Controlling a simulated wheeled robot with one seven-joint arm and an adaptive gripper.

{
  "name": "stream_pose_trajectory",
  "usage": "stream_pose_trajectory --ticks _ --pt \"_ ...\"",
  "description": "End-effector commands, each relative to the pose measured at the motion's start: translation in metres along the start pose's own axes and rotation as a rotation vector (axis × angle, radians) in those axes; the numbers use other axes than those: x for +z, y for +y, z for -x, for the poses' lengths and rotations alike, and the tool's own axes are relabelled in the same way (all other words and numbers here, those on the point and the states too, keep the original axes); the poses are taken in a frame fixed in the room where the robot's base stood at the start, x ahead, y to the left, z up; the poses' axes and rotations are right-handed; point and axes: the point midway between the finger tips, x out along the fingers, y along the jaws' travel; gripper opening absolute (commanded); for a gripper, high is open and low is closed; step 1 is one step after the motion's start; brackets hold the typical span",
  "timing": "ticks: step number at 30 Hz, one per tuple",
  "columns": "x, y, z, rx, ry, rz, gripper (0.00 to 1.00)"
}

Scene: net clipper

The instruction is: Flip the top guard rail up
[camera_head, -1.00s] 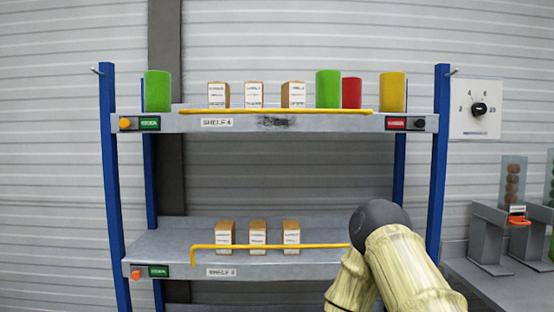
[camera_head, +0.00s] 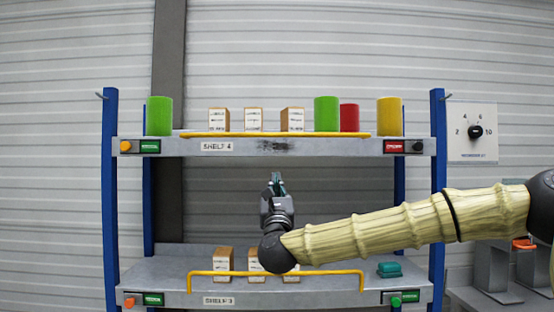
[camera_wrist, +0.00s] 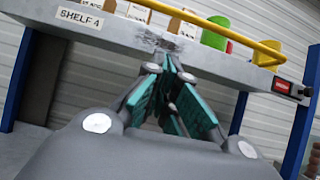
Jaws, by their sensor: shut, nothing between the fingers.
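The top guard rail (camera_head: 275,134) is a yellow bar lying low along the front edge of the upper shelf (camera_head: 330,146), labelled SHELF 4. In the wrist view the same rail (camera_wrist: 225,32) crosses above the fingertips. My gripper (camera_head: 277,176) points up, shut and empty, in the gap between the two shelves, below the upper shelf's front edge. In the wrist view its teal-padded fingers (camera_wrist: 170,60) meet just under a dark scuffed patch on that edge. The fingers look apart from the rail.
On the upper shelf stand boxes (camera_head: 254,119), green cylinders (camera_head: 326,114), a red one (camera_head: 349,117) and a yellow one (camera_head: 390,116). The lower guard rail (camera_head: 330,271) stands raised before boxes (camera_head: 222,264) on the lower shelf. Blue posts (camera_head: 438,200) flank the shelves.

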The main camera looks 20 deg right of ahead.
Motion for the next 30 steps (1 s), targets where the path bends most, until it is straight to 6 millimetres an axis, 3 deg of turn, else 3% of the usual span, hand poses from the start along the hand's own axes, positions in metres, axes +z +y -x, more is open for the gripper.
stream_pose_trajectory --ticks 14,20,30 --pt "0.007 -0.003 -0.007 -0.009 -0.009 -0.018 0.0" --pt "0.009 -0.004 -0.03 -0.011 -0.009 -0.016 0.0" --pt "0.009 -0.003 -0.086 -0.009 -0.008 -0.015 0.0"
